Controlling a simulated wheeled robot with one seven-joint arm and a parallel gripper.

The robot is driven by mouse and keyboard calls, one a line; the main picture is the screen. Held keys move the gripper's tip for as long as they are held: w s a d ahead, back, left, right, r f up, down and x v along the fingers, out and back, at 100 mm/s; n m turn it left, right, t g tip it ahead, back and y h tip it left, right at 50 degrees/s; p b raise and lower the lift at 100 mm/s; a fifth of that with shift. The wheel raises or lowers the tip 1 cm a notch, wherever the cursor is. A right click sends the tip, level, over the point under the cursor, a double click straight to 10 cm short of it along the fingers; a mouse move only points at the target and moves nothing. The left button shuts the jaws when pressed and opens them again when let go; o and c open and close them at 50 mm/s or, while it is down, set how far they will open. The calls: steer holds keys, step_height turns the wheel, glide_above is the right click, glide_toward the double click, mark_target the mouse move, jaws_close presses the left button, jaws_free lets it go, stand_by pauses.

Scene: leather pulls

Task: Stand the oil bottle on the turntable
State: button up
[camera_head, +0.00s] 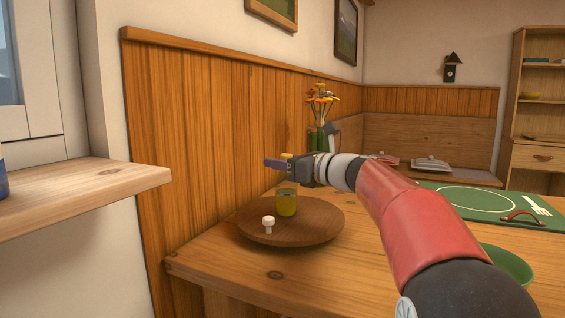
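The oil bottle (286,204) is small and clear, with yellow oil in its lower part. It appears upright over the round dark wooden turntable (318,221); its base looks to be on the board, though a small gap cannot be ruled out. My gripper (277,164) reaches in from the right at the height of the bottle's neck.
A white knob-like piece (268,224) stands at the turntable's front left. A vase of flowers (321,122) is behind my gripper. A green mat (482,202) and green bowl (508,264) are to the right. The wood-panelled wall (200,130) is close at left.

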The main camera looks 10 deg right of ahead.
steer(key=shift+r, duration=0.25)
steer(key=v, duration=1.2)
